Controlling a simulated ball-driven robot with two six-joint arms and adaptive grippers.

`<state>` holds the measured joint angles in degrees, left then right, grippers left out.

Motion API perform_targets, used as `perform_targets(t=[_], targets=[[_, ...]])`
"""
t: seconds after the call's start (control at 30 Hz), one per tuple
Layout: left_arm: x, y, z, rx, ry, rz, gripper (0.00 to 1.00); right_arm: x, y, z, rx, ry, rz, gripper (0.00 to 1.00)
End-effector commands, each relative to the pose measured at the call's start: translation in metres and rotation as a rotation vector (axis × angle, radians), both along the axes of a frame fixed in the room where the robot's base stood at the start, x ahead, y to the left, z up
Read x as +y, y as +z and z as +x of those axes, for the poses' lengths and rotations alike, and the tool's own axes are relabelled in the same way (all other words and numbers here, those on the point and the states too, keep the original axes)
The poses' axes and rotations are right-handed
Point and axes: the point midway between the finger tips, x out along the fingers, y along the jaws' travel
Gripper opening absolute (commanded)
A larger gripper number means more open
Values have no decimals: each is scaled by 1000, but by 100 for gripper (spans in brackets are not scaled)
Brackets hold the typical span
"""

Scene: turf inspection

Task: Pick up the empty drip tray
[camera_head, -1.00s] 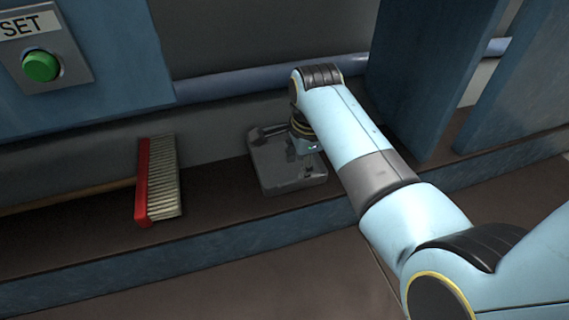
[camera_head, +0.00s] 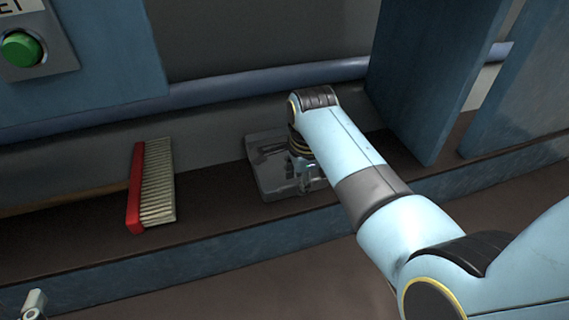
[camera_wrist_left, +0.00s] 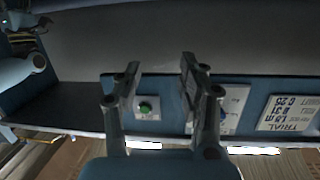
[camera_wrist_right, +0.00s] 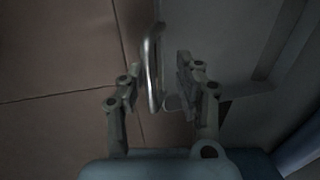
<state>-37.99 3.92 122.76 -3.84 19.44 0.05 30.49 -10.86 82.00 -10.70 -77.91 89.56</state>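The grey drip tray (camera_head: 267,178) lies on the dark brown ledge in the head view, and no contents show in the part I see. My right gripper (camera_head: 308,182) is down at the tray's right part, partly hidden by its own arm. In the right wrist view my right gripper (camera_wrist_right: 157,85) is open, with a shiny metal handle (camera_wrist_right: 150,65) between its fingers; a gap shows on the right side. The grey tray surface (camera_wrist_right: 215,35) fills the right there. My left gripper (camera_wrist_left: 158,80) is open and empty, far from the tray.
A red-backed brush (camera_head: 153,187) with pale bristles lies left of the tray. A blue pipe (camera_head: 230,88) runs behind along the wall. Blue upright panels (camera_head: 430,80) stand at the right. A green button (camera_head: 20,48) is at upper left.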

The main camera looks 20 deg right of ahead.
Motion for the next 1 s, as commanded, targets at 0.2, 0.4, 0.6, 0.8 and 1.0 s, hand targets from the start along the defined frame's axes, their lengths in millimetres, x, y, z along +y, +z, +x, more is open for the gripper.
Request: perform_targets(t=[0.2,0.4,0.6,0.8,1.0], targets=[[-5,45,26,-199,-22,0,40,0,-13,1,3,0,0,34],[-10,90,41,-390,-46,2,40,0,-23,3,3,0,0,34],[-16,137,46,-591,-71,1,40,0,-33,5,2,0,0,34],[-20,169,44,-729,-90,3,40,0,-39,7,1,0,0,34],[-20,176,43,-759,-94,3,40,0,-39,8,0,0,0,34]])
